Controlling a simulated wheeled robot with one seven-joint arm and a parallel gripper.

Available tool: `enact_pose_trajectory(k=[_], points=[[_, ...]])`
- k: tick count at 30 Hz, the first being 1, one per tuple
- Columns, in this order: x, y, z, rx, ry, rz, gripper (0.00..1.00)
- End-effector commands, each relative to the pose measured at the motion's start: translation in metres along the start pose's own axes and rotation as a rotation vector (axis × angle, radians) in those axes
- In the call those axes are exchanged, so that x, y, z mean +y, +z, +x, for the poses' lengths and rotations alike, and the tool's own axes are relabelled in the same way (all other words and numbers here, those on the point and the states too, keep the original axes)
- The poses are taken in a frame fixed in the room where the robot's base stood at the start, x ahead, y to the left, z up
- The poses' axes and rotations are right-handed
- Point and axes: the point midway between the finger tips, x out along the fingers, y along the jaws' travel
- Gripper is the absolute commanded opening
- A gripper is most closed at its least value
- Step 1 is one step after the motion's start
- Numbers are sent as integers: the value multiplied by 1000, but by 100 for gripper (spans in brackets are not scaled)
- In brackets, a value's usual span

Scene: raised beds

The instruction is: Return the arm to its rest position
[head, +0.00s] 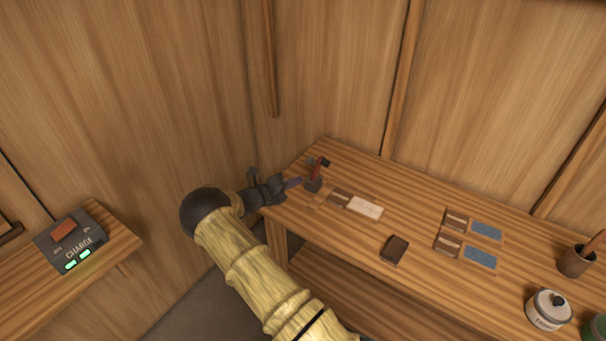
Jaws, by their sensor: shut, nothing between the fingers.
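My arm (258,276), pale yellow and segmented like bamboo, reaches up from the bottom of the head view to a dark round joint. My gripper (291,184) is at its end, by the left end of the wooden bench (327,225). It points right, close to a small dark holder (313,185) with a red-handled tool (317,168) in it. The gripper is shut with nothing visible in it. Whether it touches the holder cannot be told.
On the bench are a pale block (364,207), a dark brown block (394,249), blue pads (480,257), a brown cup (576,261) and a lidded pot (548,309). A charge box (71,242) with green lights sits on the left shelf (117,236). Wooden walls close off the back.

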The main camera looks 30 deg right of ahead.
Motion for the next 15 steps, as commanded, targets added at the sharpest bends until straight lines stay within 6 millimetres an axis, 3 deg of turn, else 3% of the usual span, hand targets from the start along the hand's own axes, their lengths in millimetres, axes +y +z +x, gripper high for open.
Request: enact_pose_trajectory(k=[15], points=[[0, 0, -9, 1, -1, 0, 0]])
